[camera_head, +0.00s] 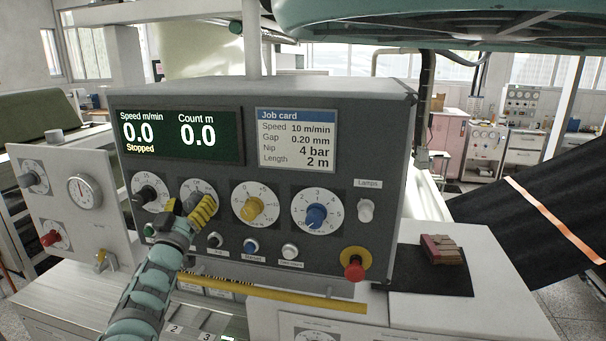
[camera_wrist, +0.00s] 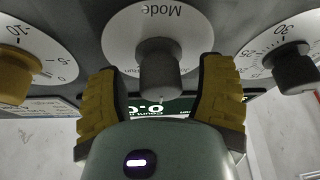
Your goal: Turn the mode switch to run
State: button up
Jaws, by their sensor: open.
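My gripper (camera_head: 203,209) is in front of this dial. In the wrist view my gripper (camera_wrist: 162,78) is open, with one yellow finger on each side of the knob and visible gaps between. Smaller lettering on the dial is partly hidden. I cannot tell which position the knob points to.
A black knob (camera_head: 148,194) and a yellow knob (camera_head: 251,209) flank the switch. A blue knob (camera_head: 317,215), small buttons and a red stop button (camera_head: 354,269) lie to the right and below. The display (camera_head: 178,136) reads Stopped. A yellow bar (camera_head: 275,295) runs below.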

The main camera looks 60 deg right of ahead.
grip_shut()
dwell(0.4)
jog(key=shift+f+m+b, duration=0.15)
jog(key=shift+m+b, duration=0.2)
jog(key=shift+m, duration=0.05)
jog(key=m+g+h+b, duration=0.1)
jog(key=m+g+b, duration=0.1)
jog(key=m, duration=0.1)
jog(key=shift+f+m+b, duration=0.1)
jog(key=shift+m+b, duration=0.2)
jog(key=m+g+b, duration=0.2)
jog(key=m, duration=0.2)
jog(key=shift+m, duration=0.4)
jog(key=shift+m+g+b, duration=1)
jog(key=shift+m+g, duration=0.2)
jog(key=shift+m, duration=0.7)
